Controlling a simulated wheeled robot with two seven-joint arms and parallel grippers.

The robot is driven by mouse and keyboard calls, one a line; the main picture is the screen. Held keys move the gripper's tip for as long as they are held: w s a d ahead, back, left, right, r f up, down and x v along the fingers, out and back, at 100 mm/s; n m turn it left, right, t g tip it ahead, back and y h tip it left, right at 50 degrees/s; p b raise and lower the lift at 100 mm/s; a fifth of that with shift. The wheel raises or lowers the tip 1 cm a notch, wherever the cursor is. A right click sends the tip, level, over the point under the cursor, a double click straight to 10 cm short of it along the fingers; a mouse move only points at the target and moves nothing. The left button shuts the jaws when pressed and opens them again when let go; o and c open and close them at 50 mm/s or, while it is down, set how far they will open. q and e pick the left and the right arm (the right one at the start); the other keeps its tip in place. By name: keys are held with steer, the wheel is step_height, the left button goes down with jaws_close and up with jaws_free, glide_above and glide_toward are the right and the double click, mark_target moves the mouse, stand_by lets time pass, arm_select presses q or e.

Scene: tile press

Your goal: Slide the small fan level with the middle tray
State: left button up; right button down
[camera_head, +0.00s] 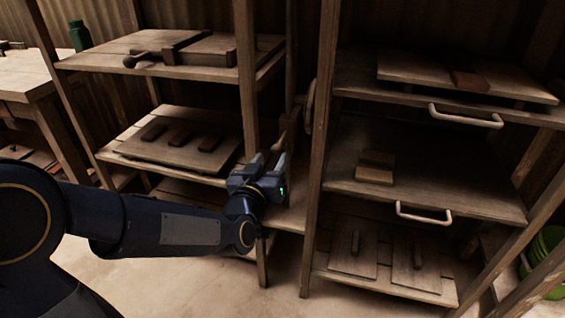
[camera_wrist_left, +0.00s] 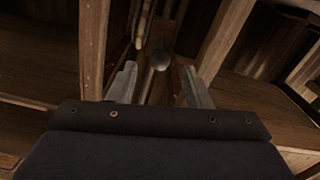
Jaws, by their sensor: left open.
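My left gripper (camera_head: 268,162) is open in the gap between the left and right wooden racks. In the left wrist view its two fingers stand apart, with a rounded grey knob-like end (camera_wrist_left: 158,61) showing between them; I cannot tell whether they touch it. I cannot make out a clear fan shape, nor tell whether this knob belongs to the small fan. The right rack's middle tray (camera_head: 452,182) has a pale handle (camera_head: 424,213) on its front and a small block (camera_head: 375,168) on it. My right gripper is not in view.
The left rack's middle shelf holds a board (camera_head: 133,151) with several dark bars. Rack posts (camera_head: 318,150) stand close on both sides of my left gripper. A green bottle (camera_head: 80,36) is at the back left and a green bucket (camera_head: 548,255) at the right. The floor in front is clear.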

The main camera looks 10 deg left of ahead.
mark_target(276, 150)
arm_select(q)
steer(key=w+b, duration=0.1)
steer(key=w, duration=0.6)
steer(key=shift+w+d, duration=0.15)
steer(key=shift+w, duration=0.2)
steer(key=shift+c, duration=0.3)
jaws_close()
